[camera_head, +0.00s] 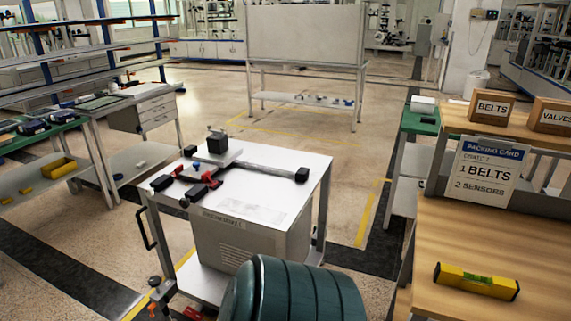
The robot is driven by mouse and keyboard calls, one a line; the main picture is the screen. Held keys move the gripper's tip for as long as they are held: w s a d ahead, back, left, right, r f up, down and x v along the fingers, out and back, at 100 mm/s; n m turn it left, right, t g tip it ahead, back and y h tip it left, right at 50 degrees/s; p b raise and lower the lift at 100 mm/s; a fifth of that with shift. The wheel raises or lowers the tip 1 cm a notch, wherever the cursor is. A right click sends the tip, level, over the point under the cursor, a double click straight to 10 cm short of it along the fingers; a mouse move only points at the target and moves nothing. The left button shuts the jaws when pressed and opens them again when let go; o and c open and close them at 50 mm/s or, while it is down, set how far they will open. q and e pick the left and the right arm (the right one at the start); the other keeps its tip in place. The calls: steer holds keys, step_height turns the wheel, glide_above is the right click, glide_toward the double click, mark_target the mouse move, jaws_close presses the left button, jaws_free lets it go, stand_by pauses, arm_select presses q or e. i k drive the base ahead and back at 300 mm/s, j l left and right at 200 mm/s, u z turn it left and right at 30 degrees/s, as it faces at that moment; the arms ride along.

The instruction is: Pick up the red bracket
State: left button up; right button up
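Small red parts (207,181) lie among black pieces on the left side of the white-topped cart (262,214). They look bracket-like, but they are too small in the view to make out their exact shape. Another bit of red shows just behind them at the left, near a small blue piece (196,167). A dark bar (258,169) with a black block at its right end runs beside them. A black block (217,142) stands on a pale plate behind. Neither of my grippers is in view.
A large teal ribbed drum-like object (290,292) stands in front of the cart. A wooden bench (540,250) at the right holds a yellow level (476,281), a packing card (487,171) and boxes labelled belts (492,107) and valves (551,116). Floor is open behind the cart.

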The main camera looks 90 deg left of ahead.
mark_target(178, 169)
steer(key=u, duration=3.5)
steer(key=i+j+z, duration=0.25)
steer(key=i+j, duration=1.5)
